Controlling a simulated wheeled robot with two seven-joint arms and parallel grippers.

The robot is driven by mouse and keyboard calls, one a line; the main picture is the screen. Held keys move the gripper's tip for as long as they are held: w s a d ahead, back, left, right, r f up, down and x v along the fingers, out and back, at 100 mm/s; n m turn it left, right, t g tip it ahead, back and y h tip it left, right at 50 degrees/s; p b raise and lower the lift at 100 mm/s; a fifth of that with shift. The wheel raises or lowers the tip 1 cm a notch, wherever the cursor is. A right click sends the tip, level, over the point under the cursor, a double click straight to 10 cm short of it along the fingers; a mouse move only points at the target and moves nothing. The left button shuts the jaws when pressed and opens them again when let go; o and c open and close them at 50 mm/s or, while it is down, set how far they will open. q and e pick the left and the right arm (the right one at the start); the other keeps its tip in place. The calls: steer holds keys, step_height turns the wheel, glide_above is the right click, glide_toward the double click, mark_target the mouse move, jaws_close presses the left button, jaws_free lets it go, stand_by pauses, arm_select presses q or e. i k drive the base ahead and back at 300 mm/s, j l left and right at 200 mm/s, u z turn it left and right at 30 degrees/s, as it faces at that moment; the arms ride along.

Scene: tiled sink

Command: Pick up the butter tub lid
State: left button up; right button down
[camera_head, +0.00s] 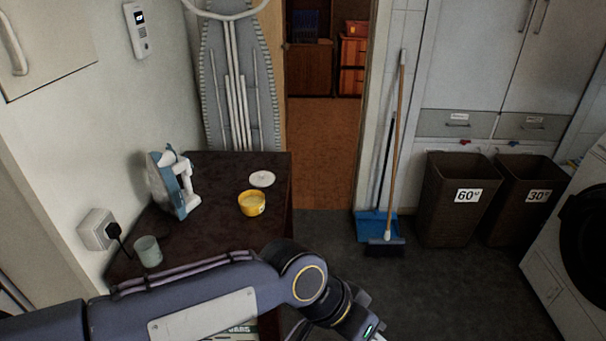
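The butter tub lid (262,178) looks like a flat white disc and lies on the dark brown table (215,170) near its far right part. The yellow butter tub (252,203) stands just in front of the lid, open at the top. My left arm crosses the bottom of the view from the left, nearer to me than the tub and lid. Its wrist reaches the bottom edge right of the table, and its gripper fingers are cut off by the frame. My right gripper is not in view.
A blue and white iron (172,184) stands on the table at left, with a pale green cup (148,251) in front. A wall socket (97,230) holds a black plug. A broom and dustpan (378,228), brown baskets (455,212) and a washing machine (570,240) are at right. Open floor lies between.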

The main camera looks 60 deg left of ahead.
mark_target(259, 179)
steer(key=i+u, duration=0.25)
steer(key=i, duration=0.3)
steer(key=i+l+u, duration=0.3)
steer(key=i, duration=0.3)
steer(key=i+j+u, duration=0.15)
steer(key=i+u, duration=0.55)
steer(key=u, duration=0.2)
steer(key=i+u, duration=0.45)
steer(key=i+j+u, duration=0.65)
steer(key=i, duration=0.35)
